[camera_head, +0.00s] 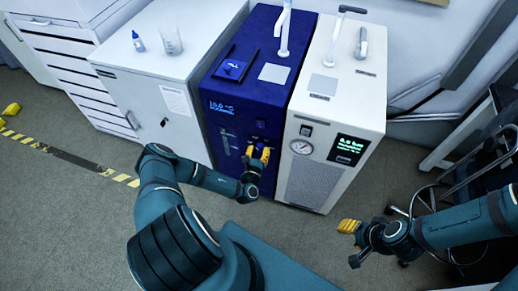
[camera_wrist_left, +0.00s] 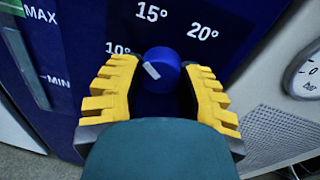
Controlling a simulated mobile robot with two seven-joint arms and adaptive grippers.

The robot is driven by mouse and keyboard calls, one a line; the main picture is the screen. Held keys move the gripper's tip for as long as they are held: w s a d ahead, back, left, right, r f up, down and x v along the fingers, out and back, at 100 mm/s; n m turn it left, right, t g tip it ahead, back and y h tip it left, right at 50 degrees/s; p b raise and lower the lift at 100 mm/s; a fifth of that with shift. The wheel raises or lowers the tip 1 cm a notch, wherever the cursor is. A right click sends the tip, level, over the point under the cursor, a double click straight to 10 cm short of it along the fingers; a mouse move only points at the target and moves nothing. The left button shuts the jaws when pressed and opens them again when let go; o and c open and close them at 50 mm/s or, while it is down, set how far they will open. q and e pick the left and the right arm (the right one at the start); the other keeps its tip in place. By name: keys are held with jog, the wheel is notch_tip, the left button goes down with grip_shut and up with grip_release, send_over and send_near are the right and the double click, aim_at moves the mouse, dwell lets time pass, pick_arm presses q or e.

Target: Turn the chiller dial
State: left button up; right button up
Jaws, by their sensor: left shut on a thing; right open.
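The dark blue chiller (camera_head: 222,130) stands in the middle of the head view, with a lit display on its front. Its round blue dial (camera_wrist_left: 165,65) shows in the left wrist view below the 10°, 15° and 20° labels; its white mark slants to the upper left, on the 10° side. My left gripper (camera_head: 257,152) is shut on the dial, with one yellow finger on each side of it in the left wrist view (camera_wrist_left: 160,74). In the head view the fingers hide most of the dial. My right gripper (camera_head: 349,227) is open and empty, apart from the cabinets.
A white unit (camera_head: 322,188) with a pressure gauge (camera_head: 301,147) stands against the chiller's right side. A white cabinet (camera_head: 150,105) stands at its left. A stool base (camera_head: 400,212) is by my right arm. The floor in front is mostly clear.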

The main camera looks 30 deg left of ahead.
pick_arm(q)
jog(key=n+p, duration=0.1)
jog(key=n, duration=0.2)
jog(key=shift+r, duration=0.1)
jog(key=shift+n+h, duration=0.6)
jog(key=shift+n, duration=1.2)
grip_shut()
jog(key=shift+p, duration=0.3)
jog(key=o, duration=1.3)
grip_release()
jog(key=shift+d, duration=0.1)
jog(key=shift+c, duration=0.2)
jog(key=shift+s, duration=0.1)
jog(key=v, duration=1.1)
jog(key=shift+s+d, duration=0.2)
jog(key=shift+s, duration=0.1)
jog(key=shift+r, duration=0.2)
